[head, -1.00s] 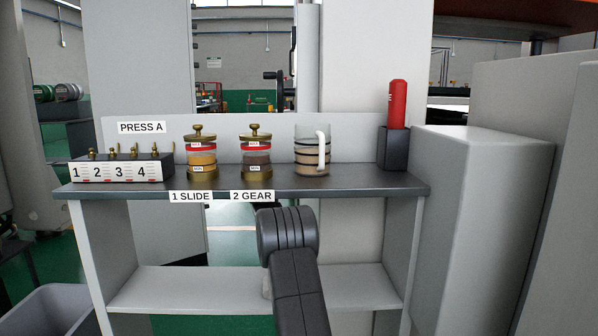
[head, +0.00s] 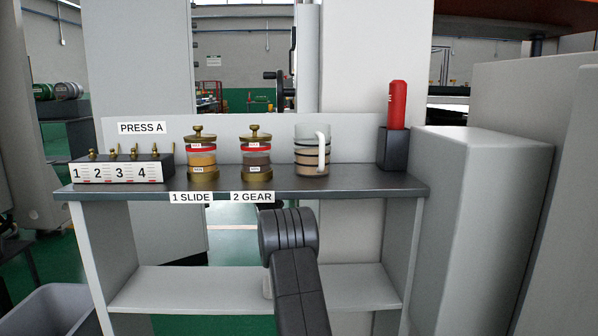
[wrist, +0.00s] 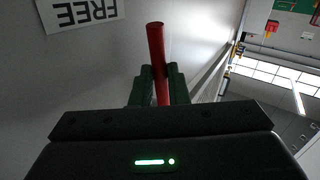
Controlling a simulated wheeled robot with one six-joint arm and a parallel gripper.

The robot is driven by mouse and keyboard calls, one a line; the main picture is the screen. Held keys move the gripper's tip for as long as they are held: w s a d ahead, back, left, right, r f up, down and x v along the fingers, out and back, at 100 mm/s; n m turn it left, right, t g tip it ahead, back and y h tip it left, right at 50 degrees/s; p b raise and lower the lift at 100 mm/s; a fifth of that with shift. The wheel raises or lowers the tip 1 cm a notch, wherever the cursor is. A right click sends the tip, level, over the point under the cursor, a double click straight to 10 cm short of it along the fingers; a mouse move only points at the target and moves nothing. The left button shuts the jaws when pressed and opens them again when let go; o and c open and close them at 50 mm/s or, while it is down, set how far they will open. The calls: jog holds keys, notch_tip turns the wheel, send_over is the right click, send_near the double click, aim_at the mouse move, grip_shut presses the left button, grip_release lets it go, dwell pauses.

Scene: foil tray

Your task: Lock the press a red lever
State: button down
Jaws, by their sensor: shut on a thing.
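In the wrist view a red lever (wrist: 156,45) stands up from between the fingers of my gripper (wrist: 157,72). The dark green fingers are shut on it. A white label reading FREE (wrist: 82,10) shows upside down on the grey wall at the upper left of that view. The lever's base is hidden behind my gripper. In the head view only my dark arm shows, low in front of the shelf; my gripper and the lever are hidden there. A PRESS A sign (head: 141,128) stands at the back left of the shelf top.
The dark shelf top (head: 350,186) holds a numbered block (head: 115,172), two brass-lidded jars (head: 202,160) (head: 257,160), a clear jug (head: 312,150) and a red tool in a dark holder (head: 393,150). A grey cabinet (head: 480,200) stands to the right. A grey bin (head: 50,312) is at lower left.

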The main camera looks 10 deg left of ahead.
jog(key=shift+s+r+n+g+p, duration=0.3)
jog(key=shift+g+p, duration=0.2)
jog(key=shift+p, duration=0.35)
jog(key=shift+f, duration=0.1)
jog(key=c, duration=1.4)
grip_release()
jog(key=shift+f+b, duration=0.15)
jog(key=shift+b, duration=0.15)
